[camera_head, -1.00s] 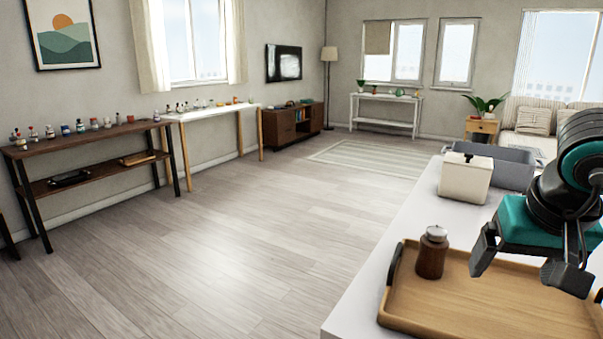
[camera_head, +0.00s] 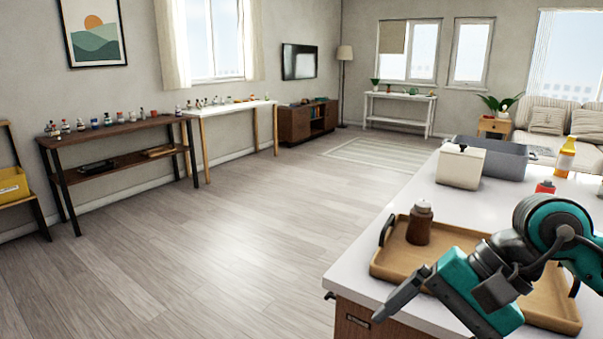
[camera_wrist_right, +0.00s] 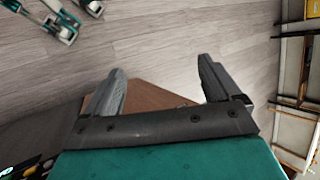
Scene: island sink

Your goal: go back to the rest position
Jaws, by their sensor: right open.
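My right gripper (camera_wrist_right: 160,82) is open, with its two fingers apart and nothing between them in the wrist view. In the head view my right arm comes in from the right, and the teal right gripper (camera_head: 400,300) points down and left at the front edge of the white counter, beside the wooden tray. One finger shows clearly there; the other is hard to make out. My left gripper does not show in the head view. In the wrist view, teal and grey parts of my own body show at the top left.
The white island counter (camera_head: 345,265) carries a wooden tray (camera_head: 392,262) with a brown bottle (camera_head: 420,224), a cream canister (camera_head: 460,168), a grey bin (camera_head: 505,160), and a yellow bottle (camera_head: 566,158). The floor (camera_head: 230,240) to the left is clear, with shelves along the wall.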

